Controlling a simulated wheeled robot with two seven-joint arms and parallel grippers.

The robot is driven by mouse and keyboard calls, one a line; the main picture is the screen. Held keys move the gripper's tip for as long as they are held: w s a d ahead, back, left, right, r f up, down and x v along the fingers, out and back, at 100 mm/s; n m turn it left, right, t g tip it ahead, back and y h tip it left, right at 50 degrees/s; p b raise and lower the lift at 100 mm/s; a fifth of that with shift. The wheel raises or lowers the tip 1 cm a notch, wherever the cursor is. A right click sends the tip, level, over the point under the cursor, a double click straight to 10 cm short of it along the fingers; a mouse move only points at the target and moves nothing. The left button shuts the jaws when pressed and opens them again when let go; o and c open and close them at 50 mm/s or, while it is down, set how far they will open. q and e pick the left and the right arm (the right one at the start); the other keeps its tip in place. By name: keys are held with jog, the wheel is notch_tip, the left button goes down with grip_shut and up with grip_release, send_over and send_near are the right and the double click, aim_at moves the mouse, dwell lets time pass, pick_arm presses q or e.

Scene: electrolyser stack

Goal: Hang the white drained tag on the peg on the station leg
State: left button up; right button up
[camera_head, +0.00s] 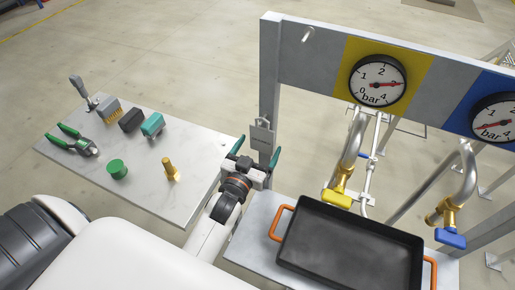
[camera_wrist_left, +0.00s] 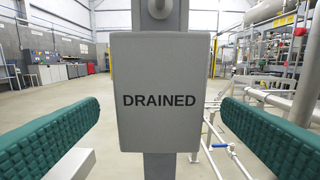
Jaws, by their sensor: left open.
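The white tag (camera_wrist_left: 160,100), lettered DRAINED, is upright against the grey station leg (camera_wrist_left: 166,165) in the left wrist view. The round end of the peg (camera_wrist_left: 159,8) shows just above the tag, cut by the top edge; how the tag's top meets the peg is not clear. In the head view the tag (camera_head: 262,136) looks grey, at the leg (camera_head: 269,85). My left gripper (camera_head: 257,153) is open in front of the tag. Its green fingers stand on either side of the tag, with gaps to both edges. My right gripper is not in view.
A black tray (camera_head: 350,250) with orange handles stands right of my left arm. A table (camera_head: 205,150) on the left holds a brush, pliers, a green cap and a brass fitting. Gauges (camera_head: 378,82) and pipes with yellow and blue valves are on the right.

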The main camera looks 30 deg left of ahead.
pick_arm(q)
jog(key=s+b, duration=0.1)
jog(key=s, duration=1.1)
jog(key=shift+d+b, duration=0.3)
jog(key=shift+d, duration=0.05)
jog(key=shift+s+f, duration=0.1)
